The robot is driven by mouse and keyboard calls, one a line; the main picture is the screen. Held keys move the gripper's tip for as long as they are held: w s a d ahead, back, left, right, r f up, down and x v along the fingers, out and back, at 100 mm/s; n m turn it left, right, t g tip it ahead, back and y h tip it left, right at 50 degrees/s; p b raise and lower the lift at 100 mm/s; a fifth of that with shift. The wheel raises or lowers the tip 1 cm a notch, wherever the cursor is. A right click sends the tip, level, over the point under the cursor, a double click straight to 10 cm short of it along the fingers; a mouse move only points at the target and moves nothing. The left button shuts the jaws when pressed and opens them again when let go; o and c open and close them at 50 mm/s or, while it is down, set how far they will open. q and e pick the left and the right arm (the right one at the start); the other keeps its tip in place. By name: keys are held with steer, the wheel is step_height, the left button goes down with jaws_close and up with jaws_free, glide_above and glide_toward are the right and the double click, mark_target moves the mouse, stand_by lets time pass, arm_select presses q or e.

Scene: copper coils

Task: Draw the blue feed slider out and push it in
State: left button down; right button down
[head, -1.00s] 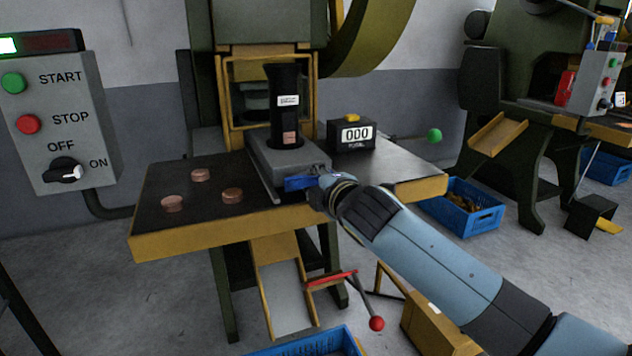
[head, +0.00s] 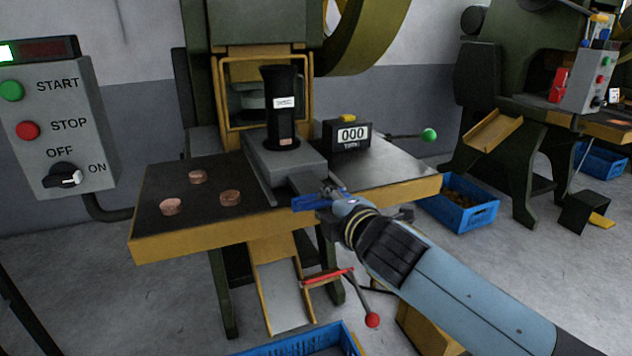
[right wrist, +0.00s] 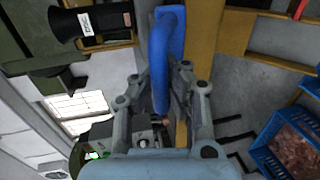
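The blue feed slider handle (head: 312,202) stands out past the front edge of the press table. A dark grey slide bar (head: 308,183) shows between it and the grey feed block (head: 285,160). My right gripper (head: 330,200) is at the handle's right end. In the right wrist view the blue handle (right wrist: 160,62) lies between the fingers of my right gripper (right wrist: 163,75), which look closed on it. A black feed tube (head: 282,100) stands upright on the feed block. My left gripper is not in view.
Several copper discs (head: 230,198) lie on the dark table top at left. A counter (head: 348,134) reading 000 stands right of the feed block. A control box (head: 60,125) is at far left. A red-knobbed lever (head: 371,319) hangs below the table.

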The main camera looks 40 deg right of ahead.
steer(key=shift+s+a, duration=0.15)
steer(key=shift+s, duration=0.3)
steer(key=shift+f, duration=0.2)
steer(key=c, duration=2)
jaws_free()
steer(key=o, duration=0.5)
steer(key=shift+s+r, duration=0.2)
steer(key=shift+s, duration=0.15)
steer(key=shift+o, duration=1.1)
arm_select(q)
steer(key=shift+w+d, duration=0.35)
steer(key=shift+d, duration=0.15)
arm_select(e)
steer(key=shift+w, duration=0.1)
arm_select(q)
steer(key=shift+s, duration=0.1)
